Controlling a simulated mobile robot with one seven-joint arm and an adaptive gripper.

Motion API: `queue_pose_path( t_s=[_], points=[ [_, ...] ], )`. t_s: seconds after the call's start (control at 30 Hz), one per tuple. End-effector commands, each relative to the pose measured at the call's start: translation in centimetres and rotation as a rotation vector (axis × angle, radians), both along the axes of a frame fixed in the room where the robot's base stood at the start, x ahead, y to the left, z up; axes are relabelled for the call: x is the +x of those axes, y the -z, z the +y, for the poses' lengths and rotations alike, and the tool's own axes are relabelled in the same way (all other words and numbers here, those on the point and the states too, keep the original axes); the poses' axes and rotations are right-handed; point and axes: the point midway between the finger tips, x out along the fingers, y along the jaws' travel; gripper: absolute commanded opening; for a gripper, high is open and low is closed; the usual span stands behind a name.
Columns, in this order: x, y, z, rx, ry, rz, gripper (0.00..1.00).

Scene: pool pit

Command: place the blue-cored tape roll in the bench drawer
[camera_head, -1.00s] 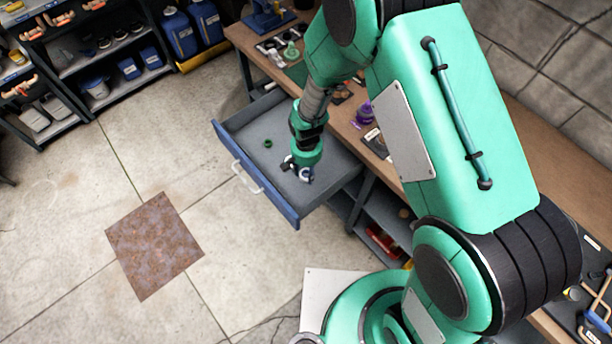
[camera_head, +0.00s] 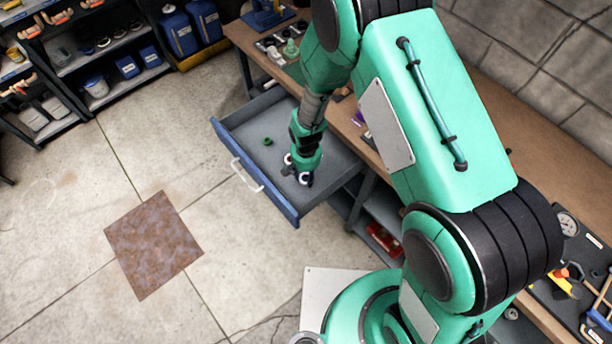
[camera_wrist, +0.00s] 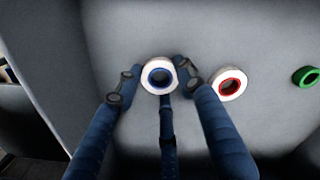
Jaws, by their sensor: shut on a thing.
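The blue-cored tape roll (camera_wrist: 148,74) is white with a blue inner ring, seen in the wrist view between my fingertips. My gripper (camera_wrist: 155,82) is shut on it, with a finger on each side. In the head view my gripper (camera_head: 301,172) is inside the open bench drawer (camera_head: 232,163), low over its grey floor; whether the roll touches the floor I cannot tell. The drawer has a blue front and a pale handle.
A red-cored tape roll (camera_wrist: 229,84) lies on the drawer floor right of my gripper in the wrist view. A green ring (camera_wrist: 306,76) lies farther right, also visible in the head view (camera_head: 268,141). The workbench (camera_head: 252,46) stands behind the drawer, with several items on top.

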Motion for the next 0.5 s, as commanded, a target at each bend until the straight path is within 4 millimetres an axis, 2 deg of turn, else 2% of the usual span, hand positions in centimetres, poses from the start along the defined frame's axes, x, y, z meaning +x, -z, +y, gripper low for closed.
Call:
queue_pose_path(
  t_s=[0.37,0.4,0.47,0.5],
  points=[
    [0.0,0.33,0.0,0.0,0.0,0.0,0.27],
    [0.01,0.25,0.01,0.0,0.0,0.0,0.46],
    [0.01,0.23,0.0,0.0,0.0,0.0,0.57],
    [0.01,0.22,0.0,0.0,0.0,0.0,0.57]
  ],
)
